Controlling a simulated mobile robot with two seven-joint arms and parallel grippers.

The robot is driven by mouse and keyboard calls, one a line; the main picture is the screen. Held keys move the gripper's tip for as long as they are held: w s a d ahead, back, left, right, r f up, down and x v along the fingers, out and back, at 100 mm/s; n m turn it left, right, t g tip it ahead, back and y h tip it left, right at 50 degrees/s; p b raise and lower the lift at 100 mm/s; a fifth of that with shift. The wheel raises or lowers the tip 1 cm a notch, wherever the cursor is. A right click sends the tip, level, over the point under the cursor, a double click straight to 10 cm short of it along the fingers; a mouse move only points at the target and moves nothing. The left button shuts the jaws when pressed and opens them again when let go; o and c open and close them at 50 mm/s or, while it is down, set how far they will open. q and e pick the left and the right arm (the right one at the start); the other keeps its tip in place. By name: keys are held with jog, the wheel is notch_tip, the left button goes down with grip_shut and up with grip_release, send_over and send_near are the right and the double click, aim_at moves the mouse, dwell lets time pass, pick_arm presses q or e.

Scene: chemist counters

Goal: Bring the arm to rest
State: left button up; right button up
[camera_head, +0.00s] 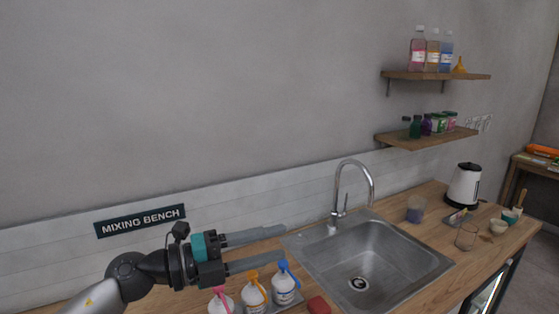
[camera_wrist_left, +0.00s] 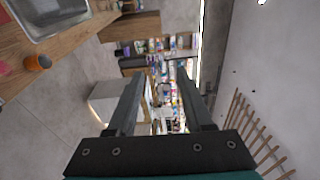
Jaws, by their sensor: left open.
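My left arm comes in from the lower left in the head view. Its gripper (camera_head: 270,249) is open and empty, with its two fingers apart and pointing right, above the counter (camera_head: 420,230) and left of the sink. In the left wrist view the two fingers of the gripper (camera_wrist_left: 158,80) are spread with nothing between them. Behind them that view shows the room turned on its side. My right gripper is not in view.
Bottles with pink (camera_head: 221,302), orange (camera_head: 255,292) and blue (camera_head: 284,284) tops stand just below the gripper. A sink (camera_head: 415,262) with a tall faucet (camera_head: 354,185) lies to the right. A kettle (camera_head: 464,186), cups and bowls stand farther right. Two shelves hang above.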

pick_arm(q)
jog(key=w+a+r+n+t+y, duration=0.2)
jog(key=a+r+n+t+y, duration=0.15)
jog(key=n+t, duration=0.85)
jog(key=s+a+f+n+g+y, duration=0.1)
jog(key=s+a+f+n+y, duration=0.1)
jog(key=a+f+n+y, duration=0.85)
jog(key=s+a+f+n+g+y, duration=0.2)
jog(key=s+f+n+g+y, duration=0.2)
jog(key=s+f+n+g, duration=0.5)
jog(key=s+d+f+m+g+h, duration=0.1)
jog(key=s+f+g, duration=0.1)
jog(key=s+f, duration=0.45)
jog(key=s+d+f+m+g+h, duration=0.1)
jog(key=s+f+g, duration=0.25)
jog(key=s, duration=0.55)
jog(key=s+f+b, duration=0.3)
jog(key=f+b, duration=0.9)
jog(key=f, duration=2.4)
jog(key=s+a+f+g+b, duration=0.1)
jog(key=s+f+b, duration=0.4)
jog(key=f, duration=0.6)
jog(key=s+a+f+g+b, duration=0.1)
jog(key=s+f+b, duration=0.4)
jog(key=s+f, duration=0.5)
jog(key=shift+a+f+y, duration=0.3)
jog(key=shift+a+f, duration=0.15)
jog(key=shift+f, duration=0.2)
